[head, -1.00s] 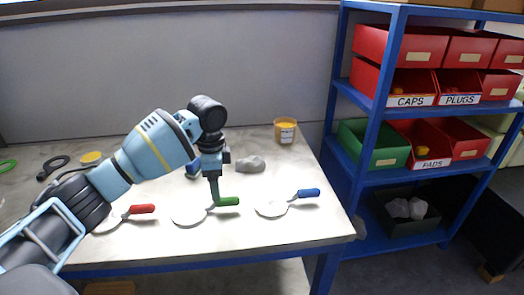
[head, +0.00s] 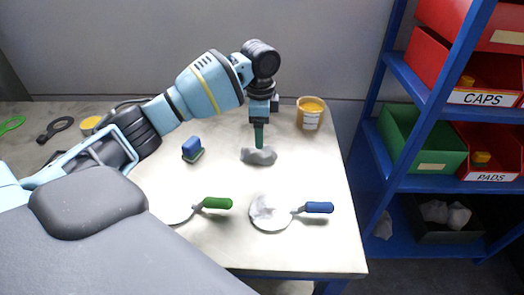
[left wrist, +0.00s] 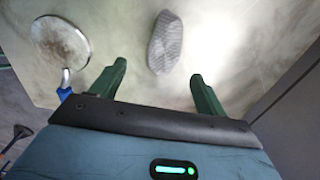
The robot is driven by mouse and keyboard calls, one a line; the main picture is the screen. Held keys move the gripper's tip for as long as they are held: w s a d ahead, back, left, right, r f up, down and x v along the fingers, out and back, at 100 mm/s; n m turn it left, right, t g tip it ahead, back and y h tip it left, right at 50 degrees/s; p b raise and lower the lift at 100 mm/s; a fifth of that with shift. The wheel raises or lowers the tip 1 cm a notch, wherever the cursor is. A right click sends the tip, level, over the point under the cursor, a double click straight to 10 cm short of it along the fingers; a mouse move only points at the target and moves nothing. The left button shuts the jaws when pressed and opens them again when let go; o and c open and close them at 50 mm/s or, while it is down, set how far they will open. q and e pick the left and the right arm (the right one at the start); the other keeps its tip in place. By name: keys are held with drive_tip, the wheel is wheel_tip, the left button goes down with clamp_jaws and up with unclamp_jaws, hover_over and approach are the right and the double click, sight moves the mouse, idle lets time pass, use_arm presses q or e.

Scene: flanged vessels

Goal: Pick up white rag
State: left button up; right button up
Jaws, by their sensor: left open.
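The white rag (head: 258,157) looks pale grey and crumpled, and lies on the table toward the back. My left gripper (head: 259,141) points down right at it, its fingers overlapping the rag's upper edge in the head view. In the left wrist view the rag (left wrist: 165,42) shows as a ribbed grey oval ahead of the open fingers (left wrist: 158,71), between their lines. The fingers are apart with nothing between them. Whether they touch the rag cannot be told. My right gripper is not in view.
A blue-handled round tool (head: 272,212) and a green-handled one (head: 215,203) lie in front. A blue and green block (head: 192,149) is left of the rag, an orange-topped tub (head: 310,113) behind right. A blue shelf (head: 412,88) with bins stands at right.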

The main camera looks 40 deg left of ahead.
sight(259, 153)
use_arm(q)
drive_tip(key=shift+w+a+f, duration=0.15)
drive_tip(key=shift+a+f, duration=0.05)
drive_tip(key=shift+f, duration=1.7)
drive_tip(key=shift+w+a+f, duration=0.1)
drive_tip(key=shift+a+f, duration=0.05)
drive_tip(key=shift+f, duration=1.75)
drive_tip(key=c, duration=1.1)
